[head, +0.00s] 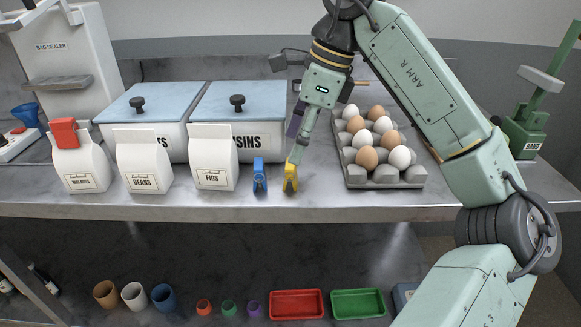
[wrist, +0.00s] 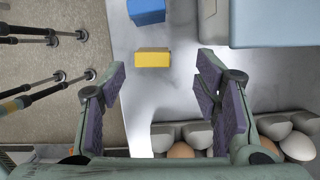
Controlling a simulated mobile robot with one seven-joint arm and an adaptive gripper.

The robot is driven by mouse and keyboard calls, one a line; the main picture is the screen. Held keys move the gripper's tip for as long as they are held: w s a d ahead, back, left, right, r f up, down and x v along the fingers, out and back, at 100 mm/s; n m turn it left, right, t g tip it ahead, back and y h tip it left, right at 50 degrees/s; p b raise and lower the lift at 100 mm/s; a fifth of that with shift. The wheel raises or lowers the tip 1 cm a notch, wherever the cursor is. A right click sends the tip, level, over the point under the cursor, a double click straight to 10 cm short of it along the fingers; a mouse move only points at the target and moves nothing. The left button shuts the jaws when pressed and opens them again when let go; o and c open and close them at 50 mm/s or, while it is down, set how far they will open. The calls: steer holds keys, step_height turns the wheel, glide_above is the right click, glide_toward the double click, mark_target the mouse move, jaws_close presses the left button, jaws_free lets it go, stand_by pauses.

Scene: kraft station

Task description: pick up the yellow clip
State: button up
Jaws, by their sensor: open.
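The yellow clip (head: 290,178) stands upright near the front edge of the steel counter, just right of the blue clip (head: 259,176). In the wrist view the yellow clip (wrist: 153,58) shows from above as a small block, a little beyond the fingertips and within the width of the gap. My gripper (head: 296,142) is open and empty, pointing down above and beside the yellow clip in the head view. Both purple-padded fingers of my gripper (wrist: 163,80) are spread wide in the wrist view. They do not appear to touch the clip.
An egg carton (head: 385,177) with brown and white eggs stands close on the right. White paper bags, the nearest the figs bag (head: 213,160), stand left of the clips. A red clip (head: 65,132) is on the walnuts bag. Lidded bins (head: 237,105) stand behind.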

mark_target(290, 168)
steer(key=shift+s+p+x, duration=0.2)
steer(key=shift+p+x, duration=0.1)
steer(key=shift+x, duration=1.25)
steer(key=shift+s+p+x, duration=0.2)
steer(key=shift+p+x, duration=0.1)
steer(key=shift+x, duration=1.25)
steer(key=shift+d, duration=0.1)
steer(key=shift+c, duration=0.2)
steer(key=c, duration=0.9)
